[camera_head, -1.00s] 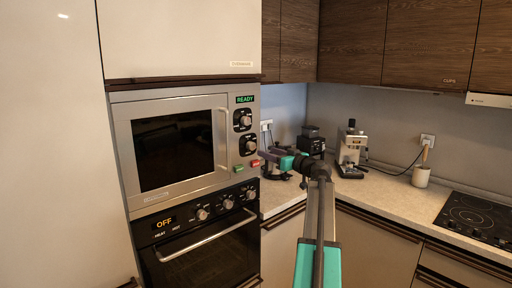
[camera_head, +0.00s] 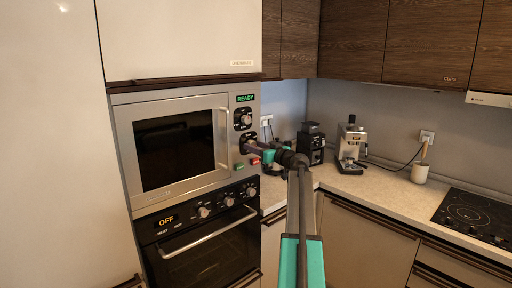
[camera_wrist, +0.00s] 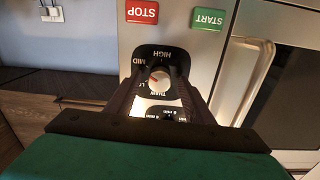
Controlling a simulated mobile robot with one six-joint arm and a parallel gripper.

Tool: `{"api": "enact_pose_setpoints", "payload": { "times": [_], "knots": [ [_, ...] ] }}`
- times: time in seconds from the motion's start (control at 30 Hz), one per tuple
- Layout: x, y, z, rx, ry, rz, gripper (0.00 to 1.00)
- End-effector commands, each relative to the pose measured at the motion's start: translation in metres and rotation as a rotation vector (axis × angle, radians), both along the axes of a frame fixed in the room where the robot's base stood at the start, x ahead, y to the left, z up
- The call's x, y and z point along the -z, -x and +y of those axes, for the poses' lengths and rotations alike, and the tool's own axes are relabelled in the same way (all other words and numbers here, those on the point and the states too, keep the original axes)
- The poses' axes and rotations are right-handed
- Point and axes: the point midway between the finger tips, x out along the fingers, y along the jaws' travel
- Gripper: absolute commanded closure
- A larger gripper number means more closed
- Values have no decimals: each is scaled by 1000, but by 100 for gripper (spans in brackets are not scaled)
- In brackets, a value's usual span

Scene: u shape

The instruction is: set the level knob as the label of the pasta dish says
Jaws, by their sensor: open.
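The microwave display (camera_head: 245,98) reads READY. The upper knob (camera_head: 244,119) is just above my gripper. The green START button (camera_wrist: 208,18) and red STOP button (camera_wrist: 142,11) are close by. The oven (camera_head: 205,245) below reads OFF. A coffee machine (camera_head: 350,150) stands on the counter.

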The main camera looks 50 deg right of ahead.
Motion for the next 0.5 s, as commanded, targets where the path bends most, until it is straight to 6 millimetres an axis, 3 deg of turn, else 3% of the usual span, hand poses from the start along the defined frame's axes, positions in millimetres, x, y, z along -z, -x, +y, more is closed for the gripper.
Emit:
{"api": "enact_pose_setpoints", "payload": {
  "times": [0.1, 0.33, 0.5],
  "knots": [
    [0, 0, 0, 0, 0, 0, 54],
    [0, 1, 0, 1, 0, 0, 93],
    [0, 1, -1, 1, -2, 0, 93]
  ]
}}
